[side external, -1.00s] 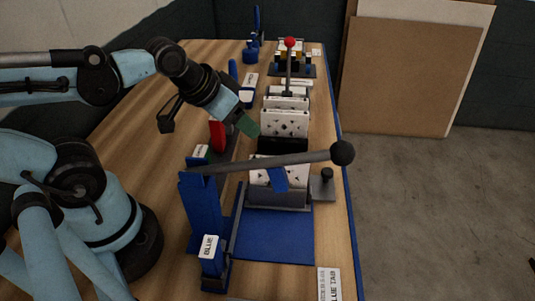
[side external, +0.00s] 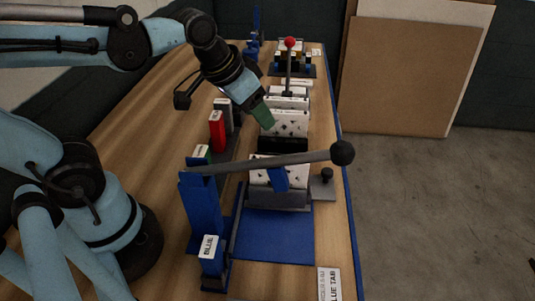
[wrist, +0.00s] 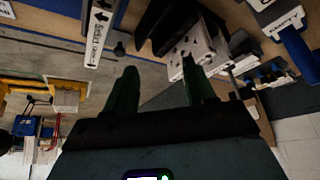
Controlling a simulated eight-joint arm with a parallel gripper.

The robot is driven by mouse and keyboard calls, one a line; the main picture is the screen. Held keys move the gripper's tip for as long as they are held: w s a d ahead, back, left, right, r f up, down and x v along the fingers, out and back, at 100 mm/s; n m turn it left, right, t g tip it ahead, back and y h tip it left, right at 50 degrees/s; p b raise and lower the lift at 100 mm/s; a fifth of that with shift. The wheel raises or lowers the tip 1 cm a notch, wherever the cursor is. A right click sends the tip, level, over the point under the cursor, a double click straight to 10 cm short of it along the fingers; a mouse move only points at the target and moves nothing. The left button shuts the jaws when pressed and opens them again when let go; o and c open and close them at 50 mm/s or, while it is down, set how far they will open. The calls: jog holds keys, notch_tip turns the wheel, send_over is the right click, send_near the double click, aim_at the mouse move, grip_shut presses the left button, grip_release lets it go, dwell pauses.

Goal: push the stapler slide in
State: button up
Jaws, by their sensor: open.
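The stapler appears to be the blue-based fixture (side external: 273,236) at the front, with a long grey lever (side external: 265,160) ending in a black ball. A grey plate with a small black knob (side external: 327,175) sticks out at its right side; it may be the slide. A white perforated filter piece (side external: 262,178) sits under the lever, partly hidden. My gripper (side external: 264,115), with green fingers, is above the bench behind the lever, beside another white perforated block (side external: 290,124). In the wrist view its fingers (wrist: 160,88) are apart with nothing between them; a white perforated block (wrist: 190,45) lies beyond them.
Left of the stapler stand a blue upright (side external: 205,205), a BLUE label block (side external: 209,248) and a red block (side external: 217,130). A red-knobbed lever (side external: 290,44) stands farther back. The bench's right edge is close to the stapler. Bare wood (side external: 150,150) lies to the left.

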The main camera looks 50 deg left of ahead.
jog(key=w+d+r+m+g, duration=0.2)
jog(key=w+d+g, duration=0.1)
jog(key=w+d, duration=0.25)
jog(key=m+g, duration=0.2)
jog(key=g, duration=0.1)
send_near(328, 171)
notch_tip(328, 171, down, 8)
jog(key=shift+d+f, duration=0.1)
jog(key=shift+f, duration=0.15)
grip_shut()
dwell(0.3)
